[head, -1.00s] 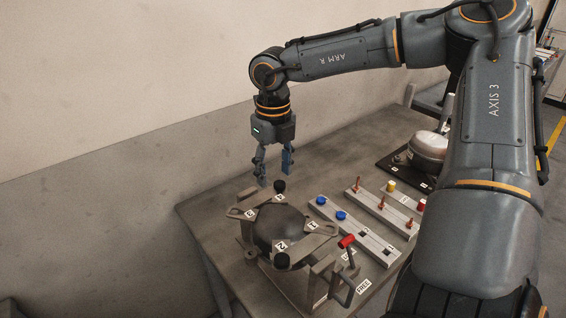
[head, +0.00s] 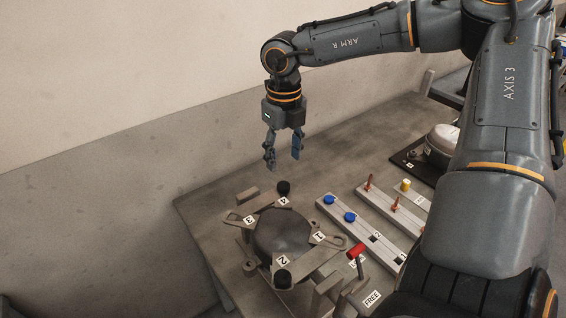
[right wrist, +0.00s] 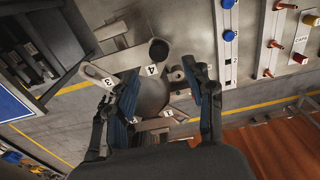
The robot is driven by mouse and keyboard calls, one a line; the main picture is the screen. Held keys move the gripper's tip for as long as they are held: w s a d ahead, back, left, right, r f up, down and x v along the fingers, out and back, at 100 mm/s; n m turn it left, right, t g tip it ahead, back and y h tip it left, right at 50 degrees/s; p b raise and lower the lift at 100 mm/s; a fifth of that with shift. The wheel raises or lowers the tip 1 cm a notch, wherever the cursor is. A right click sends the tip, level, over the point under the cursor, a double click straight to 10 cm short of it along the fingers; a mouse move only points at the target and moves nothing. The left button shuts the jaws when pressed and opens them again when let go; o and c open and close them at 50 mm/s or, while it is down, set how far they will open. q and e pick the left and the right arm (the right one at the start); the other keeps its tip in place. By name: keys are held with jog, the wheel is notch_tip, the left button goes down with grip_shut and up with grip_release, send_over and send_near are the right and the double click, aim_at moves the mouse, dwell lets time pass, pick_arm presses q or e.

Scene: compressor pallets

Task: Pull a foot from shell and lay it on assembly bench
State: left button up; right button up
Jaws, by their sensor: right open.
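The dark rounded shell (head: 283,233) sits in a clamp fixture on the assembly bench (head: 330,157), with corner tabs marked 1 to 4. A black foot (head: 283,187) stands at tab 4 and another black foot (head: 282,279) at tab 2. I see no foot at tabs 1 and 3. My right gripper (head: 284,162) is open and empty, pointing down above the foot at tab 4. In the right wrist view that foot (right wrist: 159,51) lies ahead of the open fingers, apart from them, and the shell (right wrist: 152,95) shows between them. My left gripper is not in view.
A red-handled clamp (head: 356,251) stands at the fixture's near right. To the right are a strip with blue caps (head: 350,216), a strip with copper pins (head: 395,204) and a dark pallet holding a pale shell (head: 443,139). The bench behind the gripper is clear.

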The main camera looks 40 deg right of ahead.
aim_at(283, 185)
jog(key=shift+s+a+f+b, duration=0.1)
jog(key=shift+f+b, duration=0.1)
jog(key=shift+f, duration=0.4)
jog(key=shift+s+a+f+b, duration=0.1)
jog(key=shift+f+b, duration=0.1)
jog(key=shift+f, duration=0.4)
notch_tip(283, 185, down, 4)
jog(key=b, duration=0.4)
jog(key=shift+w+f, duration=0.15)
jog(key=shift+f, duration=0.1)
jog(key=shift+f+b, duration=0.15)
jog(key=shift+b, duration=0.45)
pick_arm(q)
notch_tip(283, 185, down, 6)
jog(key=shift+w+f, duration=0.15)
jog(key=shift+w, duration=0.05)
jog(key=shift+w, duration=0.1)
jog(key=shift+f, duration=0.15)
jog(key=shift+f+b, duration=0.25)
jog(key=shift+b, duration=0.15)
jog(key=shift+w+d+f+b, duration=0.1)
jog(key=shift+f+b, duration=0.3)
